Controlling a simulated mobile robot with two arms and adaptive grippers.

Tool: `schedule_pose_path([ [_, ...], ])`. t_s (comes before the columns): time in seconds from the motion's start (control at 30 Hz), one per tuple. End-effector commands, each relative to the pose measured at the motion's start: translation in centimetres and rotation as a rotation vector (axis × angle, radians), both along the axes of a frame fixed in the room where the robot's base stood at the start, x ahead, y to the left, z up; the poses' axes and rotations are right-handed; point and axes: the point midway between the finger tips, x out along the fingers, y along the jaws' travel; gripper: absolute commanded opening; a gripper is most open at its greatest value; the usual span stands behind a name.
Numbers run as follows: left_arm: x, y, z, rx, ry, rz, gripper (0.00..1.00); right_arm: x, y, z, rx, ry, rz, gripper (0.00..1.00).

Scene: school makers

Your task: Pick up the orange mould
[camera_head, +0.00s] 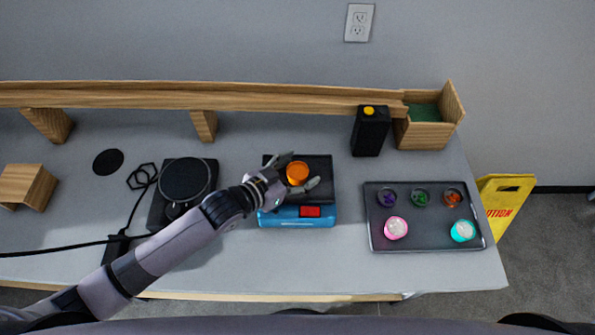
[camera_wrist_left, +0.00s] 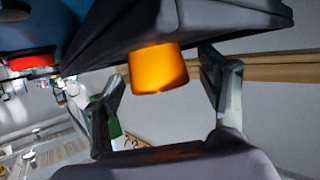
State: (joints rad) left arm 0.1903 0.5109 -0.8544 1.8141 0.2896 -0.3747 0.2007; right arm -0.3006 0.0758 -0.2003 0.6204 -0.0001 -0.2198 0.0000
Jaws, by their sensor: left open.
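The orange mould (camera_head: 298,173) is a small round cup on the black top of a blue device (camera_head: 297,216) in the head view. My left gripper (camera_head: 300,172) reaches in from the left with its fingers spread, one on the far side and one on the near side of the mould. In the left wrist view the orange mould (camera_wrist_left: 158,70) sits between the two open fingers (camera_wrist_left: 165,80), with gaps on both sides. It stands on the dark plate. My right gripper is not in view.
A round hot plate (camera_head: 185,180) with a cable stands left of the device. A black box with a yellow button (camera_head: 370,132) stands at the back right. A dark tray (camera_head: 425,241) holds several small cups and dishes at the right. A wooden rail (camera_head: 270,96) runs along the back.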

Motion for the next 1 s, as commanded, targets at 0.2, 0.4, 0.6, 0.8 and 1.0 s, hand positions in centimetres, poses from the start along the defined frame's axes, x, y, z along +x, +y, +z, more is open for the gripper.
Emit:
schedule_pose_path([
  [0.2,-0.03,0.03,-0.02,0.000,0.000,0.000,0.56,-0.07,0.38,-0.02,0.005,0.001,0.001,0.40],
  [0.4,-0.04,0.04,-0.01,0.000,0.001,0.000,0.43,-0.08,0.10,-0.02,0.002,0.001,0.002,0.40],
  [0.6,-0.04,0.04,-0.02,0.000,0.001,0.000,0.29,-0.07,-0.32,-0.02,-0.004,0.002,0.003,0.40],
  [0.8,-0.04,0.04,-0.02,0.000,0.001,0.000,0.16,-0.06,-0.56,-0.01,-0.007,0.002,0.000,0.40],
  [1.0,-0.04,0.04,0.01,-0.001,0.001,0.000,0.09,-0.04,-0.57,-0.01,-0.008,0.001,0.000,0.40],
])
